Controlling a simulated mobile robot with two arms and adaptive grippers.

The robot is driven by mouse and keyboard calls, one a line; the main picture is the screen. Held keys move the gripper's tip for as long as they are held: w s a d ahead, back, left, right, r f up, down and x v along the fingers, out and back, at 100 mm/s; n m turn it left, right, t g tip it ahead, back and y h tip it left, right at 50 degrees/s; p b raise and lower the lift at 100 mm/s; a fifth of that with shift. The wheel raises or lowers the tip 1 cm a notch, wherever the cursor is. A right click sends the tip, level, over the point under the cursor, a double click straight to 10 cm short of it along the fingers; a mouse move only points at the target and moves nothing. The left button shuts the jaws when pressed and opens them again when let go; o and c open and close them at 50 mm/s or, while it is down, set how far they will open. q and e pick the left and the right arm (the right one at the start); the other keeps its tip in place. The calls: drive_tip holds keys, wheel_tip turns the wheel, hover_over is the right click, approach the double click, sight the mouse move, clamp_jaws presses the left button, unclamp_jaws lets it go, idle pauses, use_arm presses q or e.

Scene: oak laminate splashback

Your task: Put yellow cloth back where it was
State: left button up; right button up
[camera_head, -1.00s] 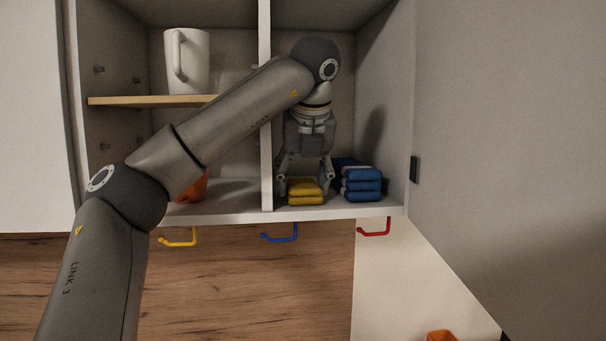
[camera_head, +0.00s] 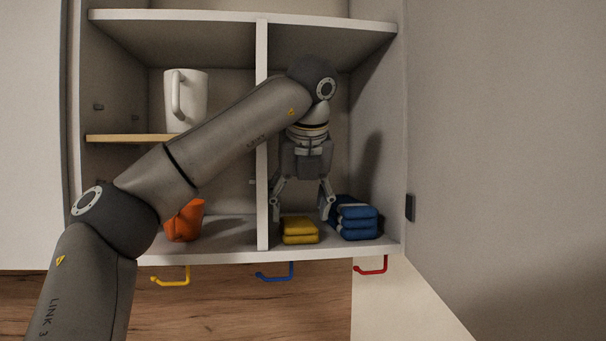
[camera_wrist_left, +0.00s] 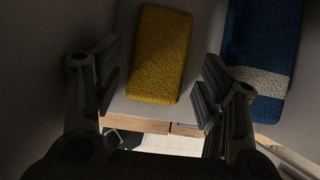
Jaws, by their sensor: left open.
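The folded yellow cloth (camera_head: 300,231) lies on the floor of the cabinet's right compartment, just right of the divider. My left gripper (camera_head: 301,215) is open above it, with its fingers spread to either side and not gripping it. In the left wrist view the yellow cloth (camera_wrist_left: 160,55) lies between the open fingers of the left gripper (camera_wrist_left: 158,88), with room on both sides. My right gripper is not in view.
A folded blue cloth stack (camera_head: 356,218) stands close to the right of the yellow cloth. The divider (camera_head: 262,150) is close on the left. The left compartment holds a white mug (camera_head: 186,98) on a shelf and an orange object (camera_head: 185,221). Colored hooks hang below.

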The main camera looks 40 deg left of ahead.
use_arm(q)
drive_tip(key=v, duration=0.9)
drive_tip(key=shift+f, duration=0.15)
